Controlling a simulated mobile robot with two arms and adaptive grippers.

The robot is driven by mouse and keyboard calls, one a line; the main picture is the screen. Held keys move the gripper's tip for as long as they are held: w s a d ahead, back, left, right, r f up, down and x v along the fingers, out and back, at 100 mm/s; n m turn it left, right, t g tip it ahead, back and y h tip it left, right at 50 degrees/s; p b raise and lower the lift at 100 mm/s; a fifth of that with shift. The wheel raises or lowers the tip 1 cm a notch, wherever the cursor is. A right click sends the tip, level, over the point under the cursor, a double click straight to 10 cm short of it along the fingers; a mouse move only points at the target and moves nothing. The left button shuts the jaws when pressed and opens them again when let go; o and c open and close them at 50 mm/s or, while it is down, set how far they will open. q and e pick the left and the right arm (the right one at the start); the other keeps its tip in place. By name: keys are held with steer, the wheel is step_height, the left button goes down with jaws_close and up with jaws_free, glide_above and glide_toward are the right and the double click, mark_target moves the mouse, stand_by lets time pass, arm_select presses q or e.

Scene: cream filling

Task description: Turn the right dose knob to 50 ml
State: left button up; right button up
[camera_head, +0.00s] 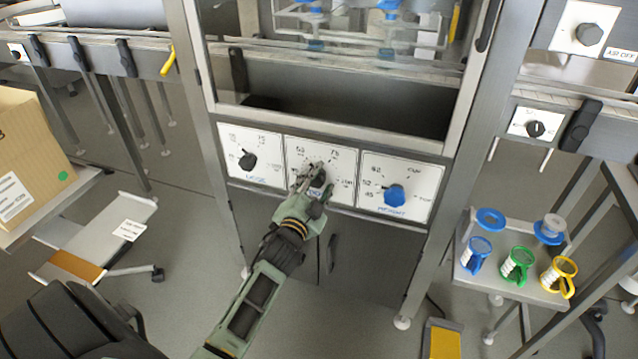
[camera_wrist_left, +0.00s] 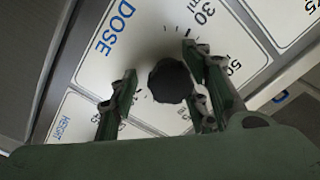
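The right dose knob (camera_wrist_left: 170,81) is a dark round knob on a white dial plate marked DOSE in blue, with 30 and 50 readable in the left wrist view. In the head view it sits on the middle plate (camera_head: 293,150), mostly covered by my left gripper (camera_head: 312,182). In the wrist view, the left gripper (camera_wrist_left: 160,95) has its two fingers apart on either side of the knob. A gap shows on the left; the right finger is close, and I cannot tell whether it touches. The knob's pointer direction is unclear. My right gripper is not in view.
A similar plate with a black knob (camera_head: 247,161) is at the left, and a HEIGHT plate with a blue knob (camera_head: 394,195) is at the right. A cardboard box (camera_head: 30,150) is at the left.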

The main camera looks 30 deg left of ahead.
arm_select(q)
steer(key=shift+s, duration=0.15)
steer(key=v, duration=1.1)
steer(key=shift+s, duration=0.35)
steer(key=shift+d, duration=0.15)
steer(key=s+d+f+n+g+h, duration=0.1)
steer(key=s+d+f+g, duration=0.15)
steer(key=f, duration=0.65)
steer(key=s+d+f+n+g, duration=0.1)
steer(key=s+d+f+g, duration=0.15)
steer(key=f, duration=0.55)
steer(key=s+d+f+n+g+h, duration=0.1)
steer(key=s+d+f+g, duration=0.2)
steer(key=f, duration=0.6)
steer(key=s+d+f+n+g+h, duration=0.1)
steer(key=s+d+f+g, duration=0.25)
steer(key=s+f, duration=0.4)
steer(key=s+d+f+g+h, duration=0.15)
steer(key=s+f+g, duration=0.3)
steer(key=s, duration=0.55)
steer(key=s+a+p, duration=0.2)
steer(key=s+p, duration=1.4)
steer(key=shift+s+f+g, duration=0.25)
steer(key=shift+f+g, duration=0.05)
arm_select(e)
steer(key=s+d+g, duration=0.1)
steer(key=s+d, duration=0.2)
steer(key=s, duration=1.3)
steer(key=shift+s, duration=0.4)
